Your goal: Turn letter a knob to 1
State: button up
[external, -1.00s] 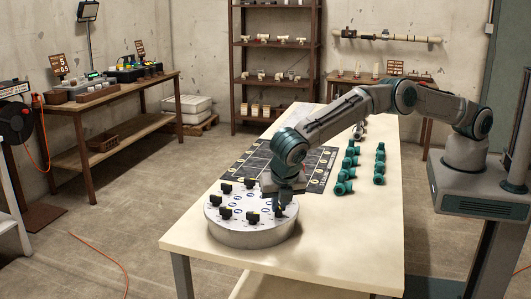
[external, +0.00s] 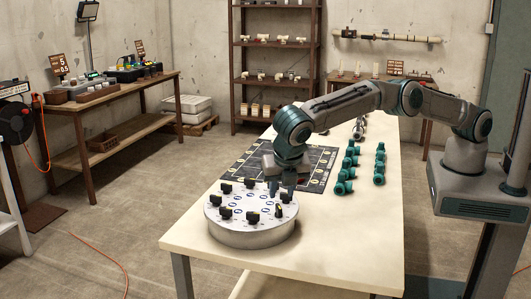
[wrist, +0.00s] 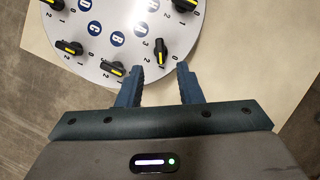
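The round white-topped dial box (external: 250,236) stands on the near end of the table and carries several black knobs with yellow marks. My gripper (external: 282,192) is above the box's right side, its fingers pointing down. In the wrist view my gripper (wrist: 160,70) is open, with nothing held. One black knob (wrist: 160,50) lies just ahead of the gap between the fingertips, apart from both. Its yellow mark runs roughly up the picture; the number it points to is unclear. Blue letter discs (wrist: 118,39) lie inward of the knobs.
A dark mat (external: 240,164) lies behind the box. Teal fittings (external: 348,172) stand in rows to its right. The table top (external: 340,235) is clear right of the box. A side bench (external: 130,95) and shelves (external: 275,62) stand farther back.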

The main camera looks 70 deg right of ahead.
jog(key=p+v, duration=0.4)
jog(key=v, duration=0.3)
jog(key=shift+r, duration=0.2)
jog(key=shift+s+a, duration=0.1)
